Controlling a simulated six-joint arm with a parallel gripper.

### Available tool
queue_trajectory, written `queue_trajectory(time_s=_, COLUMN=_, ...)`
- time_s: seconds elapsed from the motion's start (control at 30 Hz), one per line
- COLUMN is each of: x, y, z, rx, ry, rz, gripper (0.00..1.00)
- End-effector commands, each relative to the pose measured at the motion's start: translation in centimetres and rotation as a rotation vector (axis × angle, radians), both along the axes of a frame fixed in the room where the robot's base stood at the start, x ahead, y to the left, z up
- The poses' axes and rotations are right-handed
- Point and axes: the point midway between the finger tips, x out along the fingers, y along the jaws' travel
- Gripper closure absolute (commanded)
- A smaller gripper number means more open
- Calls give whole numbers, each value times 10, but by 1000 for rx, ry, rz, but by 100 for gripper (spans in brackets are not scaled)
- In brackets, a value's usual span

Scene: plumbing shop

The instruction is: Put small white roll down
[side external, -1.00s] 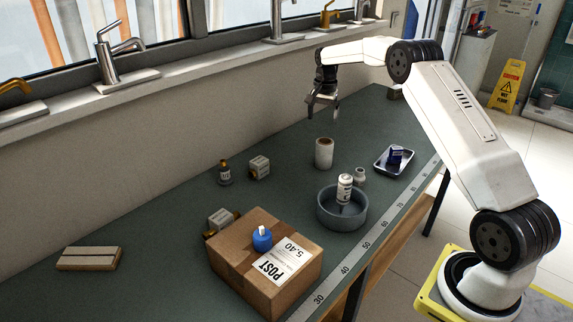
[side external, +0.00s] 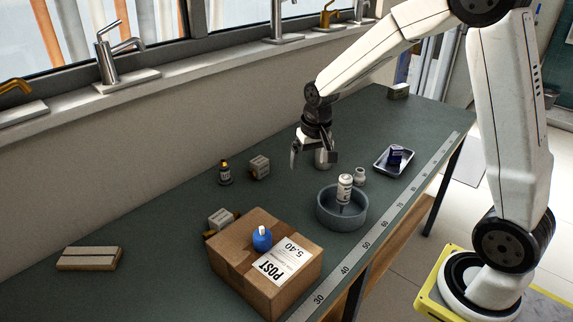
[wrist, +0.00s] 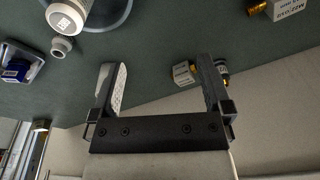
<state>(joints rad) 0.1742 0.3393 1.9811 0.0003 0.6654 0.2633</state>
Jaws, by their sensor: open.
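The small white roll (side external: 321,159) stands upright on the green bench in the side view, partly hidden by my gripper. My gripper (side external: 314,158) is low over the bench, pointing down, with its fingers spread. The roll shows close beside or behind the right finger; I cannot tell whether they touch.
A grey round dish (side external: 328,217) holding a white bottle (side external: 344,188) is in front, with a small white fitting (side external: 360,176) and a tray (side external: 380,164) nearby.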

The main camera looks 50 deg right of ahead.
Motion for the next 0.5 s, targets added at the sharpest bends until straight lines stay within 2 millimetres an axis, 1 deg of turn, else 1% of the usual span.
queue_trajectory(time_s=0.03, x=-13, y=10, z=-1, rx=-4, ry=-6, rz=41, gripper=0)
queue_trajectory(time_s=0.2, x=-55, y=38, z=-8, rx=-22, ry=-28, rz=180, gripper=0)
queue_trajectory(time_s=0.4, x=-105, y=62, z=-19, rx=-42, ry=-54, rz=329, gripper=0)
queue_trajectory(time_s=0.5, x=-124, y=69, z=-23, rx=-50, ry=-63, rz=382, gripper=0)
